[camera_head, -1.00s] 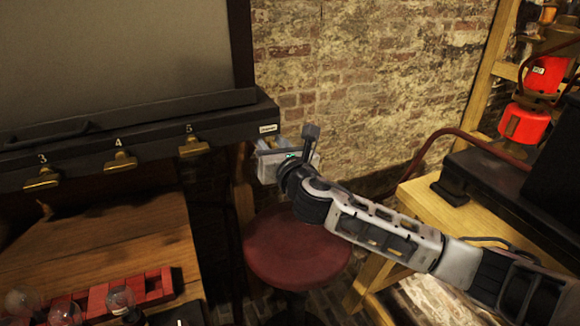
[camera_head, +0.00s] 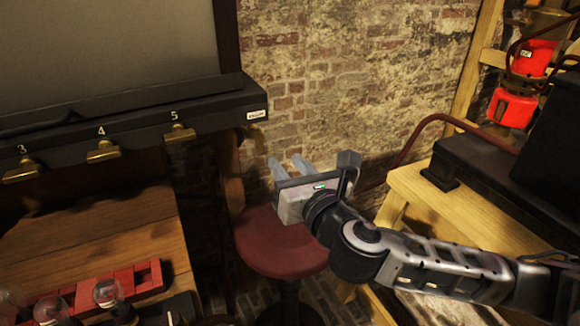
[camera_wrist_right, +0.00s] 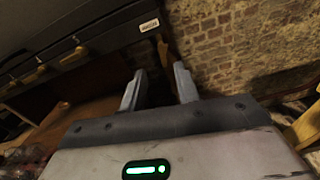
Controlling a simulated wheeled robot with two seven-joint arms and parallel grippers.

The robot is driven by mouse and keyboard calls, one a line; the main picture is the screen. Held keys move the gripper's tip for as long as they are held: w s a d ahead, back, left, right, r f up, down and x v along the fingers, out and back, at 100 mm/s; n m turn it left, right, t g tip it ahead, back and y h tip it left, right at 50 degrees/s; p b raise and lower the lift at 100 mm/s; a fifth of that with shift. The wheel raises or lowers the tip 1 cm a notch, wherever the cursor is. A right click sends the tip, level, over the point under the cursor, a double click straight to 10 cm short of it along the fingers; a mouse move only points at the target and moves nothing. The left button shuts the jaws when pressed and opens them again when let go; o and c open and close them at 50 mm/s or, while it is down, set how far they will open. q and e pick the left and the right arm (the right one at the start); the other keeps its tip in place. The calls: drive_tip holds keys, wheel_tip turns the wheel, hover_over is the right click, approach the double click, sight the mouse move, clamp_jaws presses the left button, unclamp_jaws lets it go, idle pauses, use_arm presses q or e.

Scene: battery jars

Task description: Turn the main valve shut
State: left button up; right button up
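Brass valve handles numbered 3 (camera_head: 22,171), 4 (camera_head: 103,151) and 5 (camera_head: 180,133) hang along the front of a dark rail. No valve in view is clearly marked as the main one; the small white label (camera_head: 257,115) at the rail's right end is too small to read surely. My right gripper (camera_head: 286,162) is open and empty, over the red stool and to the lower right of handle 5. In the wrist view its two fingers (camera_wrist_right: 159,72) stand apart, pointing toward the rail end and brick wall. My left gripper is not in view.
A red round stool (camera_head: 280,246) stands below my right gripper. A wooden bench (camera_head: 115,240) with a red rack (camera_head: 148,278) and glass bulbs is at left. A wooden stand (camera_head: 440,205) with a dark box and a curved red pipe (camera_head: 420,130) is at right.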

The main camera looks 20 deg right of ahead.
sight(262, 141)
drive_tip(key=w+p, duration=0.1)
drive_tip(key=w, duration=0.3)
drive_tip(key=w+f+p, duration=0.1)
drive_tip(key=w, duration=0.3)
drive_tip(key=w+f+p, duration=0.1)
drive_tip(key=w, duration=0.3)
drive_tip(key=shift+w+a, duration=0.35)
clamp_jaws()
